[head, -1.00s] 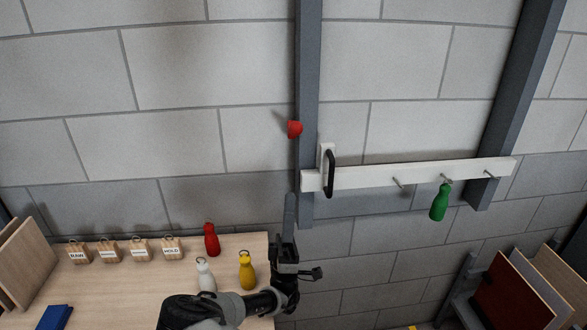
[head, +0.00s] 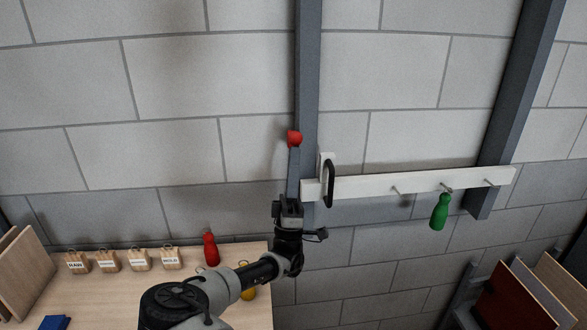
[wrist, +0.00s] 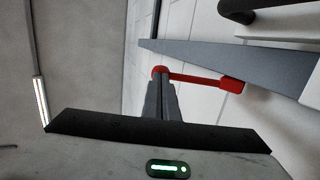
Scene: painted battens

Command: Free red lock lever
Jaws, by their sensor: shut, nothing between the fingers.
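The red lock lever (head: 294,138) is on the left side of the grey upright post (head: 308,60), above the left end of the white batten (head: 420,182). In the wrist view the lever (wrist: 205,80) is a red bar running from a block at the post to a rounded end. My gripper (head: 294,152) is shut and empty, pointing up just below the lever. In the wrist view its closed fingertips (wrist: 161,80) overlap the lever's rounded end; contact cannot be told for certain. A black handle (head: 329,183) is on the batten's left end.
A green bottle (head: 439,212) hangs from a hook on the batten. Below left, a wooden bench (head: 110,295) holds a red bottle (head: 211,250), a partly hidden yellow bottle (head: 248,293) and several labelled blocks. Boards (head: 515,295) stand at lower right. The wall left of the post is clear.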

